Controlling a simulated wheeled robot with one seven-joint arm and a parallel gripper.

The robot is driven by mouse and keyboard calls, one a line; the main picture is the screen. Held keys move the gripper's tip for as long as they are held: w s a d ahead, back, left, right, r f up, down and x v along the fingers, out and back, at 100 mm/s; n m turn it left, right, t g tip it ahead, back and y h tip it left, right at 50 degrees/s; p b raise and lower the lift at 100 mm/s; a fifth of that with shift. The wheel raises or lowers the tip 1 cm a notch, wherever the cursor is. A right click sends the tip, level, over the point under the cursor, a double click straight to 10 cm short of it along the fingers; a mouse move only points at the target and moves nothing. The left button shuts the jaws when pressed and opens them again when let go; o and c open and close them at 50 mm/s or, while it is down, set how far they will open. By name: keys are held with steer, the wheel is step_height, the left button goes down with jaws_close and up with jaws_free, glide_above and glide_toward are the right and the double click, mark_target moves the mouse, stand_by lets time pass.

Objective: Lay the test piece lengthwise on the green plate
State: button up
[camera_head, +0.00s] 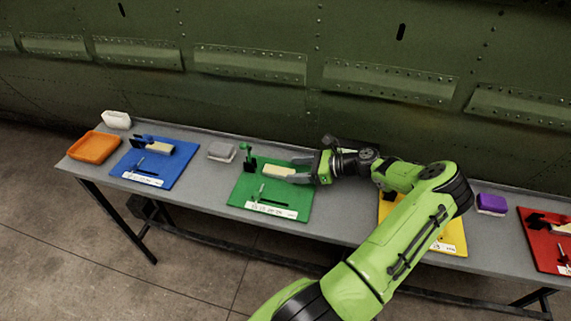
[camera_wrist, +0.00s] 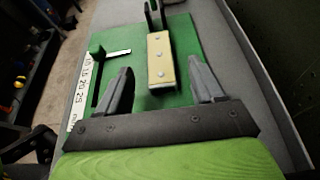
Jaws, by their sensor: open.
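The test piece, a cream bar with small rivet dots (camera_head: 279,171), is over the green plate (camera_head: 240,194), just in front of a green upright fixture (camera_head: 249,157). In the wrist view the bar (camera_wrist: 160,62) runs away from me, its far end by the fixture's dark prongs (camera_wrist: 153,15). It appears to rest there, though its underside is hidden. My gripper (camera_head: 299,170) is open, with its fingers on either side of the bar's near end. In the wrist view gaps show between the bar and both fingertips (camera_wrist: 160,75).
A small green post with a dark slot and a white scale strip (camera_head: 271,210) are on the green plate. A grey box (camera_head: 221,152) stands left of it. Blue (camera_head: 125,169), yellow (camera_head: 455,237) and red (camera_head: 540,256) plates share the grey table (camera_head: 335,225).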

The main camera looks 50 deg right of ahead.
steer(key=p+v, duration=0.1)
steer(key=v, duration=0.1)
steer(key=p+v, duration=0.1)
steer(key=v, duration=0.1)
steer(key=p+v, duration=0.1)
steer(key=v, duration=0.1)
steer(key=shift+r, duration=0.35)
steer(key=shift+s+d, duration=0.25)
steer(key=shift+s, duration=0.25)
steer(key=w+a+r+n+g+h, duration=0.1)
steer(key=w+a+r+n+g, duration=0.15)
steer(key=a+r+n, duration=0.35)
steer(key=w+a+r+n+g, duration=0.15)
steer(key=a+n+g, duration=0.25)
steer(key=a, duration=0.4)
steer(key=w+a+r+n+g+h, duration=0.1)
steer(key=w+a+r+n+g, duration=0.1)
steer(key=a+r+n+g, duration=0.35)
steer(key=s+a+r+n+t+h, duration=0.2)
steer(key=s+a+r+n, duration=0.3)
steer(key=s+a+n, duration=0.2)
steer(key=s+a+r+n+t+h, duration=0.2)
steer(key=s+a+r+n+t, duration=0.1)
steer(key=s+a+r+n, duration=0.2)
steer(key=s+a+n, duration=0.2)
steer(key=a+n, duration=0.1)
steer(key=a, duration=0.1)
steer(key=shift+s+a+t, duration=0.25)
steer(key=shift+s+t, duration=0.05)
steer(key=shift+r, duration=0.1)
